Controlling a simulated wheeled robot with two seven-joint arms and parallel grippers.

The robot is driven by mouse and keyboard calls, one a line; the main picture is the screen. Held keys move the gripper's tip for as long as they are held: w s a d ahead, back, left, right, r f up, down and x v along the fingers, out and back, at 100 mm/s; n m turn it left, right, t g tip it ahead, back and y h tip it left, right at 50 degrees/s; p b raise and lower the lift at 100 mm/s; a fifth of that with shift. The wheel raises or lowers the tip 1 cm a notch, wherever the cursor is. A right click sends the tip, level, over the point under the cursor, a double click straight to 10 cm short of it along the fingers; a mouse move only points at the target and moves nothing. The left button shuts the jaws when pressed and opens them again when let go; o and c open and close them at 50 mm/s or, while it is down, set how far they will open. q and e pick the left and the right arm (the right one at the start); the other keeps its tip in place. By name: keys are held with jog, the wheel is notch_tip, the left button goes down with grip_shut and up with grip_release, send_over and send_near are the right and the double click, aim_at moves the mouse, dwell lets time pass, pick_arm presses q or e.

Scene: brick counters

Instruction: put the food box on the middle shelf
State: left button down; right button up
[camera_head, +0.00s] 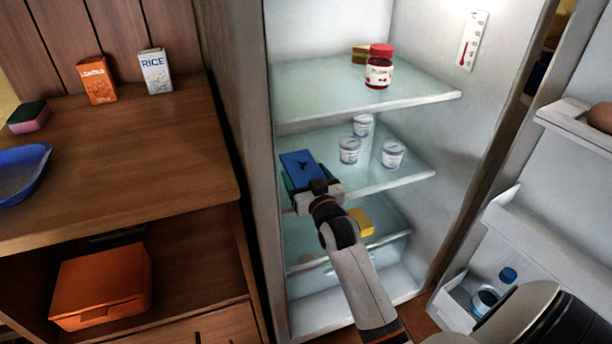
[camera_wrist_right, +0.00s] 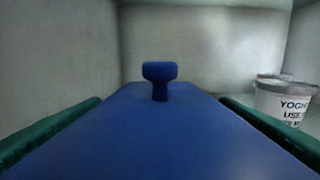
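The food box (camera_head: 300,167) has a blue lid and a dark green lower part. In the head view it is at the left of the fridge's middle shelf (camera_head: 405,178), near the left wall; I cannot tell whether it touches the shelf. My right gripper (camera_head: 318,188) is at its near side and appears closed on it, with the fingertips not clearly visible. My left gripper is not in view.
Several white yoghurt cups (camera_head: 392,154) stand right of the box on the shelf. A red-lidded jar (camera_head: 379,67) is on the shelf above. A yellow item (camera_head: 361,222) is on the shelf below. The open fridge door (camera_head: 545,190) is on the right, a wooden counter (camera_head: 140,140) on the left.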

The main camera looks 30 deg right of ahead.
jog(key=shift+o, duration=0.9)
jog(key=shift+r, duration=0.15)
pick_arm(q)
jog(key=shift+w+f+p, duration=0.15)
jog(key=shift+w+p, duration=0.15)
jog(key=shift+p, duration=0.7)
pick_arm(e)
jog(key=v, duration=1.2)
